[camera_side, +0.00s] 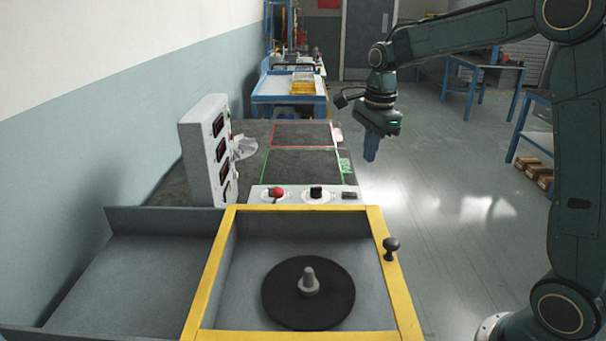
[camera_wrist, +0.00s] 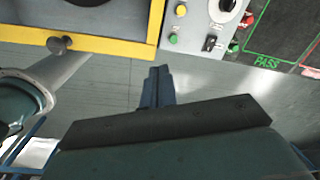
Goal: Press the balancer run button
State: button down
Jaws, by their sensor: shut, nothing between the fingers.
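The balancer's yellow frame (camera_side: 212,262) surrounds a black disc (camera_side: 330,305) with a grey stub at its centre. Its pale control panel (camera_side: 297,196) carries a red button (camera_side: 276,192) and a black knob (camera_side: 316,191). The wrist view shows the panel at the top, with a green button (camera_wrist: 173,39), a yellow button (camera_wrist: 180,10) and a black switch (camera_wrist: 210,44). I cannot read a run label. My gripper (camera_side: 371,157) is shut and empty, pointing down in the air right of the bench. In the wrist view its fingertips (camera_wrist: 159,70) appear below and left of the green button, apart from it.
A black ball-ended handle (camera_side: 391,246) stands on the yellow frame's right side. Behind the panel are green-outlined (camera_side: 302,167) and red-outlined (camera_side: 303,135) mats, and a white display box (camera_side: 207,150) at left. Open floor lies right of the bench.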

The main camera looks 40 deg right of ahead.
jog(key=w+d+f+m+g, duration=0.1)
jog(key=w+d+f+m, duration=0.3)
jog(key=f+m, duration=0.1)
jog(key=shift+f, duration=0.25)
dwell(0.3)
notch_tip(320, 180, down, 14)
jog(key=shift+r, duration=0.15)
dwell(0.7)
